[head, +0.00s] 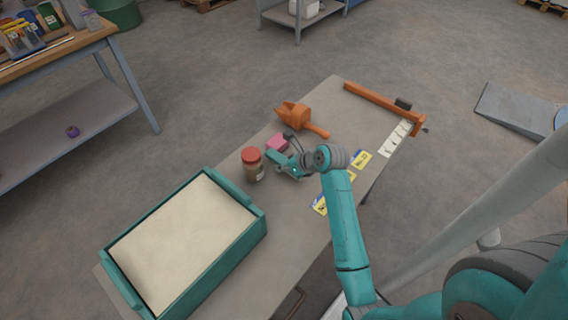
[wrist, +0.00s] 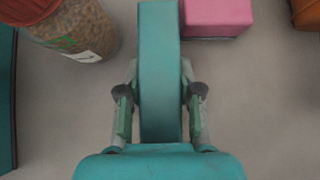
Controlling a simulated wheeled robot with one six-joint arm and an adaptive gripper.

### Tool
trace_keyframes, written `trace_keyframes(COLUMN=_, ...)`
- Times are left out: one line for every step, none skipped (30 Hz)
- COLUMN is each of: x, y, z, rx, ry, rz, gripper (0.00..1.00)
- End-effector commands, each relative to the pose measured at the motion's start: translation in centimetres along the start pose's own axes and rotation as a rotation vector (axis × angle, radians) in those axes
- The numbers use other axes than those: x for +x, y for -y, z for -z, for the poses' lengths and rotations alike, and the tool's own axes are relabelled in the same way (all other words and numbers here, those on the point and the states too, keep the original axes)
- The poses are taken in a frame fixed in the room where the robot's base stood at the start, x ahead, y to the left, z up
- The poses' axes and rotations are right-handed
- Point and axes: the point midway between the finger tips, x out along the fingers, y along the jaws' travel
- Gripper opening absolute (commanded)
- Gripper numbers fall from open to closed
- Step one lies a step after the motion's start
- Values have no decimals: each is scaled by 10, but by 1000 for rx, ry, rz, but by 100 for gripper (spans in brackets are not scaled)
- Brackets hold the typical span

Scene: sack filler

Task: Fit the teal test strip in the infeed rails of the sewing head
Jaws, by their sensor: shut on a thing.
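The teal test strip (wrist: 160,60) runs straight up from between my gripper's fingers in the wrist view. My gripper (wrist: 160,112) is shut on it, one finger on each side. In the head view my gripper (head: 294,168) is low over the middle of the bench, and a teal piece (head: 277,161) shows at its far side. I cannot tell whether the strip touches the bench. I cannot make out the sewing head or its infeed rails in either view.
A red-lidded jar (head: 253,166) and a pink block (head: 277,143) stand close to my gripper. A teal tray of pale material (head: 258,222) fills the bench's near-left end. An orange scoop (head: 296,116), yellow cards (head: 361,160) and an orange bar (head: 380,99) lie farther along the bench.

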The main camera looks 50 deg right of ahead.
Motion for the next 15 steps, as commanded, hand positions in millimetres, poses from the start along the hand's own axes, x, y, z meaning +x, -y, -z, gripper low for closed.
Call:
trace_keyframes(x=0, y=0, z=-1, rx=-1, ry=1, rz=1, gripper=0)
trace_keyframes(x=0, y=0, z=-1, rx=-1, ry=1, rz=1, gripper=0)
trace_keyframes(x=0, y=0, z=-1, rx=-1, ry=1, rz=1, gripper=0)
trace_keyframes(x=0, y=0, z=-1, rx=-1, ry=1, rz=1, gripper=0)
trace_keyframes(x=0, y=0, z=-1, rx=-1, ry=1, rz=1, gripper=0)
trace_keyframes(x=0, y=0, z=0, rx=0, ry=1, rz=0, gripper=0)
trace_keyframes(x=0, y=0, z=0, rx=0, ry=0, rz=0, gripper=0)
trace_keyframes(x=1, y=0, z=1, rx=0, ry=1, rz=0, gripper=0)
trace_keyframes(x=2, y=0, z=1, rx=0, ry=1, rz=1, gripper=38)
trace_keyframes(x=1, y=0, z=1, rx=0, ry=1, rz=1, gripper=45)
trace_keyframes(x=1, y=0, z=1, rx=0, ry=1, rz=1, gripper=53)
trace_keyframes(x=1, y=0, z=1, rx=-1, ry=1, rz=1, gripper=60)
trace_keyframes(x=1, y=0, z=1, rx=-1, ry=1, rz=1, gripper=60)
trace_keyframes(x=1, y=0, z=1, rx=0, ry=1, rz=1, gripper=60)
trace_keyframes(x=1, y=0, z=1, rx=-1, ry=1, rz=1, gripper=60)
